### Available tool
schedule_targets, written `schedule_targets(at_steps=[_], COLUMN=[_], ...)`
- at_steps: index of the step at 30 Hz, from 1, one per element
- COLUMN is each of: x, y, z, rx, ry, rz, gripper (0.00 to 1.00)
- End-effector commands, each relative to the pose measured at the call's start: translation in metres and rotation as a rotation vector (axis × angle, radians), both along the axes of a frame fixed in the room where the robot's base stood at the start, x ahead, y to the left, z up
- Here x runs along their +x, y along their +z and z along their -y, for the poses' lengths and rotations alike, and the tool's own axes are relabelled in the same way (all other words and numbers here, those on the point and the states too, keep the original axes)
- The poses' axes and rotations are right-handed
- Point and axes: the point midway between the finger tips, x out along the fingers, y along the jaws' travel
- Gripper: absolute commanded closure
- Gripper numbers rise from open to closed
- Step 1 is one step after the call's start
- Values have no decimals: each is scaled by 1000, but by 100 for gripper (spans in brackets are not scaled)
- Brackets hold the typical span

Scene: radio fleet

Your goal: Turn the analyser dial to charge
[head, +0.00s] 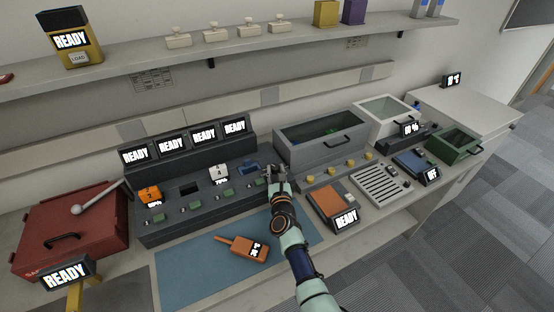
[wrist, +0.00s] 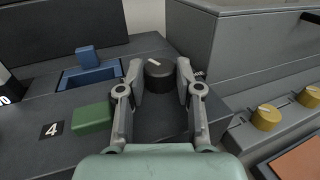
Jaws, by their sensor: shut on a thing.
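The analyser dial (wrist: 158,75) is a dark round knob with a pale pointer mark on top, at the right end of the dark charger bank (head: 160,229). In the wrist view the pointer mark slants a little. My gripper (wrist: 159,82) has one finger on each side of the dial and is shut on it. In the head view my gripper (head: 273,176) covers the dial. Any label around the dial is mostly hidden by the right finger.
Left of the dial are a blue block (wrist: 86,57) in a slot and a green block (wrist: 92,117) beside a "4" label. A grey bin (head: 320,150) stands close on the right. An orange radio (head: 246,248) lies on the blue mat (head: 190,275). Yellow knobs (wrist: 266,117) sit to the right.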

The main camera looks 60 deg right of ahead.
Motion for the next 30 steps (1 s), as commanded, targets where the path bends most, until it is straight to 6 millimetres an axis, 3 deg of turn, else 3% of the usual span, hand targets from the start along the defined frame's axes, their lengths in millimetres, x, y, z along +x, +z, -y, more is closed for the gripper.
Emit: schedule_targets(at_steps=[13,14,18,30], x=[1,1,1,1], y=[0,0,0,0], z=[-1,-1,-1,-1], rx=[-3,-3,-3,-2], ry=[-67,-67,-66,-66], rz=[-1,-1,-1,-1], gripper=[100,64,41,40])
